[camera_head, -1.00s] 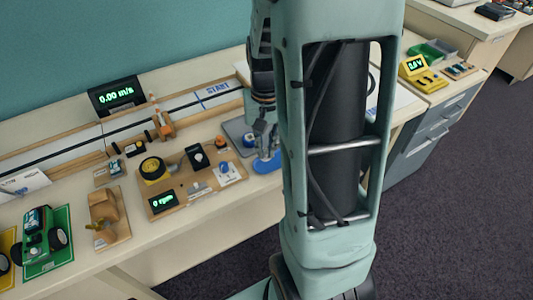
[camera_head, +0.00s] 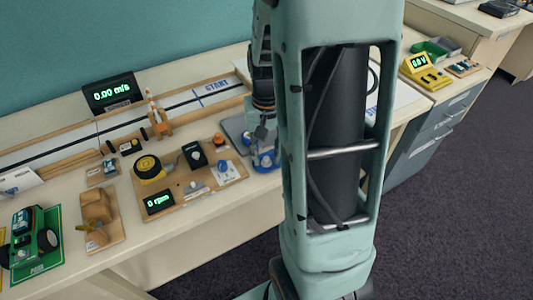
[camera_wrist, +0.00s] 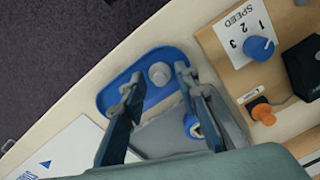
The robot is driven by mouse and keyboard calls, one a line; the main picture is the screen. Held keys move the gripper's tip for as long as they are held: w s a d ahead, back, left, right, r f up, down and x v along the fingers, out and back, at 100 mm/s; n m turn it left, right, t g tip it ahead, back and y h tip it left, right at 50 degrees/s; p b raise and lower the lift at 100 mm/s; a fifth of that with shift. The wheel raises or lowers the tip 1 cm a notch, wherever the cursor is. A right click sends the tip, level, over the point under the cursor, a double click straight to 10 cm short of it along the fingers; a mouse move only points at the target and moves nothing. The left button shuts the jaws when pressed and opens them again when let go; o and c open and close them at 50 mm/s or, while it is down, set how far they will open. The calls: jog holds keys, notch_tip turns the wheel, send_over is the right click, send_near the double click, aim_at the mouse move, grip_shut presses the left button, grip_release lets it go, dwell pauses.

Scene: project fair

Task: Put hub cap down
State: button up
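A small grey round piece, which looks like the hub cap (camera_wrist: 159,73), rests on the blue tray (camera_wrist: 112,97) in the wrist view. My gripper (camera_wrist: 156,80) is open, with one finger on each side of the grey piece and a gap to both. I cannot tell the height of the fingertips above the tray. In the head view my gripper (camera_head: 264,134) is over the blue tray (camera_head: 262,168) at the table's front edge, partly hidden by my arm. The hub cap is too small to make out there.
A grey pad with a blue ringed piece (camera_wrist: 192,126) lies beside the tray. The wooden motor board (camera_head: 178,205) with a speed knob (camera_wrist: 259,47) and an orange knob (camera_wrist: 263,112) is close by. A green car (camera_head: 32,240) stands far left. A white sheet (camera_wrist: 68,150) lies alongside.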

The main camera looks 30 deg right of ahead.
aim_at(267, 158)
notch_tip(267, 158, up, 12)
jog(key=p, duration=0.3)
jog(key=shift+r, duration=0.2)
dwell(0.4)
